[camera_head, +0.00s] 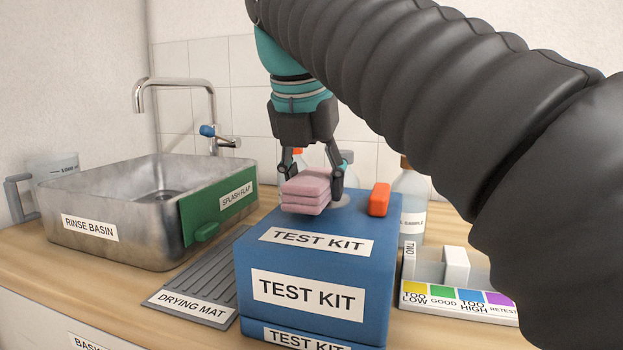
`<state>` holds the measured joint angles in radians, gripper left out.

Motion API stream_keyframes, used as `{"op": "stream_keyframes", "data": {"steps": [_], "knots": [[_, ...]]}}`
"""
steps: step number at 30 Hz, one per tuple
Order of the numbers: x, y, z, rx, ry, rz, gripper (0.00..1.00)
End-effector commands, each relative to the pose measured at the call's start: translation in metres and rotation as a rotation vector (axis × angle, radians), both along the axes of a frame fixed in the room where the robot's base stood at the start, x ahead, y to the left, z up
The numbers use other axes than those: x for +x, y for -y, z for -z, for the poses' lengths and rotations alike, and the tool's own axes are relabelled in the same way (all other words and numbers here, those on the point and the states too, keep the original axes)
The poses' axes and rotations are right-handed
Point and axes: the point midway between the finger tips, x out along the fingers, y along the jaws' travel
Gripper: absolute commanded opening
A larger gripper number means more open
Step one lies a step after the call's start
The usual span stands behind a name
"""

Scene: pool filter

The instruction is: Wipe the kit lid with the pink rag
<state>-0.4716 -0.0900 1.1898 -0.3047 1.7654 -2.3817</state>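The pink rag (306,190), a folded pad in layers, is at the top of the blue test kit (257,272). My gripper (312,178) points down with one finger on each side of the rag and is shut on it. The rag is over the rear left part of the kit lid (345,222); whether it touches the lid or hovers just above is hard to tell. An orange block (379,199) stands on the lid to the right of the rag. A greyish round patch shows on the lid between them.
A metal rinse basin (107,243) with a green splash flap (212,207) and a tap (180,82) is at left. A drying mat (196,285) lies before it. Bottles, one a sample bottle (411,192), stand behind the kit. A colour chart (455,308) lies at right.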

Motion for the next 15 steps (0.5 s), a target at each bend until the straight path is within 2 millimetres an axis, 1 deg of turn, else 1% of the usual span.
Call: {"op": "stream_keyframes", "data": {"steps": [8,15], "knots": [[0.0001,0.0001,0.0006,0.0,0.0,0.0,0.18],[0.0001,0.0,0.0052,0.001,0.0,0.0,0.18]]}}
